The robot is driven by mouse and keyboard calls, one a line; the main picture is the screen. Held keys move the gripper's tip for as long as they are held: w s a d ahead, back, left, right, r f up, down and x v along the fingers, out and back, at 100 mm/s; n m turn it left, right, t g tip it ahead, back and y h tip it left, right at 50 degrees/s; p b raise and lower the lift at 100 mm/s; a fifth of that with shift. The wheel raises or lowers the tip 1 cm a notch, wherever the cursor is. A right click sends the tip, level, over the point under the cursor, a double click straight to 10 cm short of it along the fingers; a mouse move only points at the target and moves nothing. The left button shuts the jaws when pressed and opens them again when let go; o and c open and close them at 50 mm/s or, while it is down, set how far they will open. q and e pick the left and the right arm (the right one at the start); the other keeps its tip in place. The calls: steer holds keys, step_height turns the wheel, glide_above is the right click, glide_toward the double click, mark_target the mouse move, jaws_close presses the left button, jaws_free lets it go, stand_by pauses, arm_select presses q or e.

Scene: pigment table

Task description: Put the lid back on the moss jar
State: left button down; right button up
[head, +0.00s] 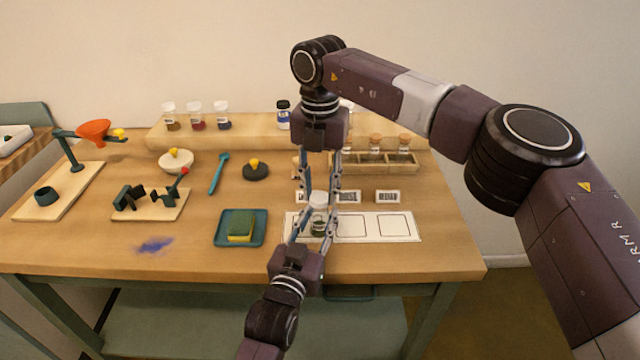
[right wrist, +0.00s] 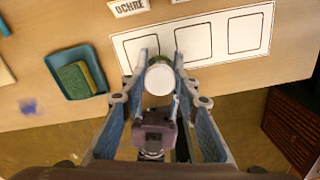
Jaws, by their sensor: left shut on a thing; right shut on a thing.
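The moss jar (head: 318,227), clear with dark green content, stands upright over the left square of the white three-square mat (head: 408,237). Its white lid (head: 319,198) is at the jar's mouth; it also shows from above in the right wrist view (right wrist: 160,80). My right gripper (head: 320,190) comes down from above, shut on the lid. My left gripper (head: 317,221) reaches in from the front, shut on the jar's body. Fingers hide parts of both. The lid looks in line with the jar, but I cannot tell whether it is fully seated.
A teal tray with a sponge (head: 240,225) lies left of the mat. Name cards (head: 388,197) and a rack of corked jars (head: 405,147) stand behind it. Several lidded jars (head: 195,115) stand on the rear shelf. The mat's middle and right squares are empty.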

steer(key=shift+f, duration=0.3)
steer(key=shift+f, duration=0.6)
stand_by(0.4)
steer(key=m, duration=0.3)
steer(key=shift+m, duration=0.3)
steer(key=m, duration=0.5)
steer(key=shift+s+d, duration=0.1)
steer(key=m, duration=1.1)
steer(key=shift+s, duration=0.15)
